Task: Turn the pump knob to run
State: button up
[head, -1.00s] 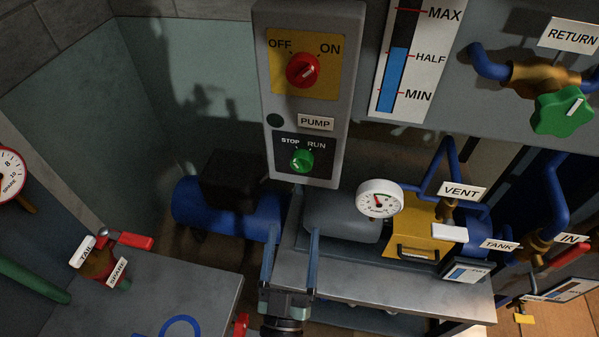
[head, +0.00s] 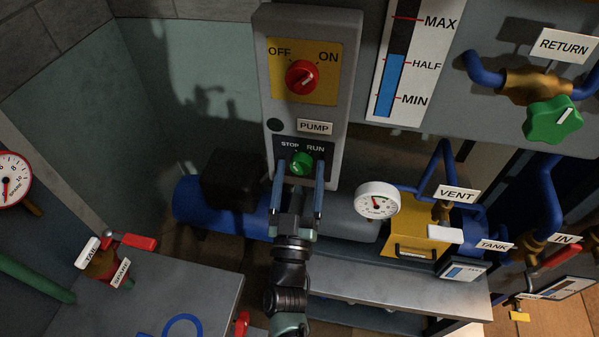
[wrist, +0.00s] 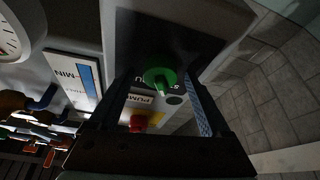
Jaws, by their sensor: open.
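The green pump knob (head: 302,163) sits on the dark STOP/RUN plate (head: 320,153) low on the grey pump panel (head: 347,110). Its exact pointer direction is hard to read. My gripper (head: 300,166) is open, with one blue finger on each side of the knob in the head view. In the wrist view the green knob (wrist: 159,75) shows between the finger tips (wrist: 157,72), with a gap on both sides. I cannot tell whether either finger touches it.
The red OFF/ON knob (head: 301,77) is higher on the same panel. A white gauge (head: 377,201) and a yellow box (head: 420,228) stand to the right. A black block on a blue cylinder (head: 186,205) is to the left. A grey bench (head: 400,285) lies below.

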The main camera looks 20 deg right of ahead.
grip_shut()
dwell(0.3)
jog(key=shift+m+h, duration=0.4)
jog(key=shift+m, duration=0.1)
jog(key=m+g+h, duration=0.1)
jog(key=m+g, duration=0.1)
jog(key=m, duration=0.3)
jog(key=m+g+h, duration=0.2)
jog(key=m, duration=0.3)
jog(key=m+g+h, duration=0.1)
jog(key=m+g, duration=0.1)
jog(key=m, duration=0.3)
jog(key=shift+w+a+m+h, duration=0.1)
jog(key=shift+a+m+h, duration=0.15)
jog(key=shift+m+h, duration=0.15)
jog(key=shift+g, duration=0.4)
